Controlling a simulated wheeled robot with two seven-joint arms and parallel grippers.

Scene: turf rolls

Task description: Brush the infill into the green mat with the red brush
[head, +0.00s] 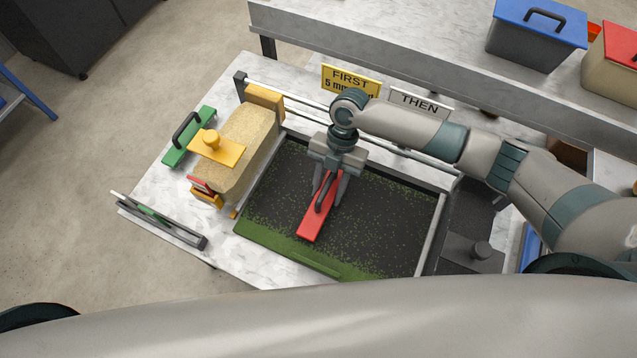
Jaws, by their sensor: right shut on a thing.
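The green mat (290,252) lies in a framed bed on the marble-topped table. Dark infill (385,230) covers most of it, with green specks showing through, and a plain green strip runs along the near edge. The red brush (312,223) is a flat red block with a dark handle, over the middle of the mat. My right gripper (329,190) is shut on the brush's handle from above. I cannot tell whether the brush's underside touches the infill. My left gripper is not in view.
Signs reading FIRST (351,80) and THEN (420,102) stand behind. Lidded bins (535,40) stand on the back bench.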

